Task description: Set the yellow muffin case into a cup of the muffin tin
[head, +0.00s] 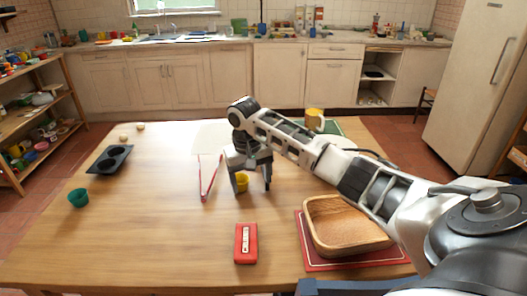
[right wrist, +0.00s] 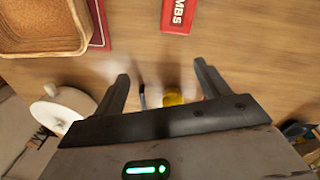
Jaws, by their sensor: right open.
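The yellow muffin case (head: 242,182) stands on the wooden table near its middle. It also shows in the right wrist view (right wrist: 173,97), between the two fingers and nearer the right-hand one. My right gripper (head: 251,187) is open and points down over the case, with a finger to either side in the head view; I cannot tell whether either touches it. The fingers (right wrist: 162,76) hold nothing. The dark muffin tin (head: 110,158) lies at the table's left side, and its visible cups look empty. My left gripper is not in view.
A teal cup (head: 78,198) stands in front of the tin. Red tongs (head: 208,182) lie left of the gripper. A red box (head: 245,243) lies in front. A wooden tray (head: 345,228) on a red mat is at right. A yellow mug (head: 314,119) stands behind my arm.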

